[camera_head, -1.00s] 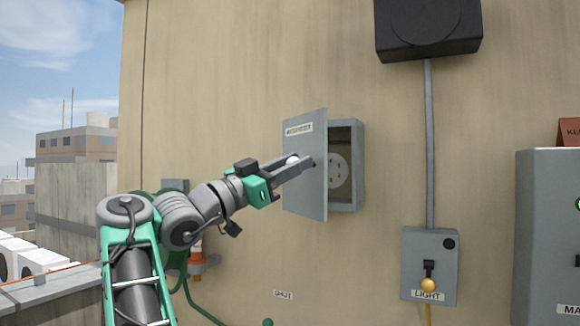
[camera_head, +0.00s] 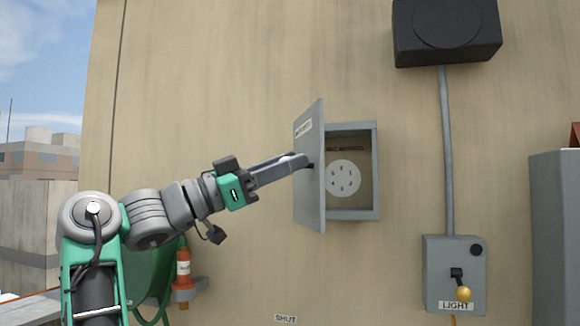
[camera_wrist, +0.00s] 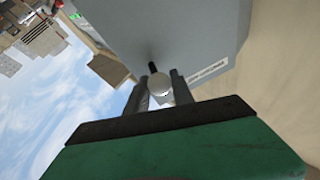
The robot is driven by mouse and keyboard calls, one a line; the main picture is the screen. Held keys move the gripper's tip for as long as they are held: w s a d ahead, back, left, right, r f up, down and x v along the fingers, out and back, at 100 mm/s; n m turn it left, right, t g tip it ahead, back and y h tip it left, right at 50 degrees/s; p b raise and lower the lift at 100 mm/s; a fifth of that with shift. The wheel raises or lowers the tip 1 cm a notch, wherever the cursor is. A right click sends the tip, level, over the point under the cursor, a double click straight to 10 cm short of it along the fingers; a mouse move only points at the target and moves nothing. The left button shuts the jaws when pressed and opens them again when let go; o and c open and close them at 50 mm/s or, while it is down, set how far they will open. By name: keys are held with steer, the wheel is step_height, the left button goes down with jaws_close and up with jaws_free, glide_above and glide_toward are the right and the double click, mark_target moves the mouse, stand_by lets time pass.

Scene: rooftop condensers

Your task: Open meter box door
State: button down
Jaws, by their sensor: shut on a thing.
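The grey meter box (camera_head: 376,172) is fixed to the beige wall. Its door (camera_head: 309,200) is hinged on the left and stands well open, swung out from the wall. A round pale meter face (camera_head: 344,178) shows inside the box. My gripper (camera_head: 300,161) is at the door, shut on its knob. In the wrist view my gripper's fingers (camera_wrist: 166,88) are on either side of the pale round knob (camera_wrist: 160,84), and the grey door (camera_wrist: 185,35) lies beyond. In the head view the fingers hide most of the knob.
A light switch box (camera_head: 455,262) with a yellow-knobbed lever is at the lower right, under a conduit (camera_head: 446,150). A black box (camera_head: 446,30) hangs above. A grey cabinet (camera_head: 560,230) stands at the right edge. An orange-and-white cylinder (camera_head: 184,265) is on the wall at lower left.

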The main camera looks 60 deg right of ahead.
mark_target(312, 134)
steer(key=shift+w+f, duration=0.1)
steer(key=shift+w, duration=0.1)
steer(key=shift+s+f, duration=0.1)
steer(key=c, duration=1.1)
jaws_free()
step_height(312, 134, up, 4)
steer(key=p, duration=0.4)
steer(key=s+a+r+p, duration=0.1)
steer(key=s+a+r, duration=0.6)
steer(key=a+r, duration=0.2)
steer(key=a, duration=0.2)
steer(key=shift+s+a+p, duration=0.35)
steer(key=shift+p, duration=0.05)
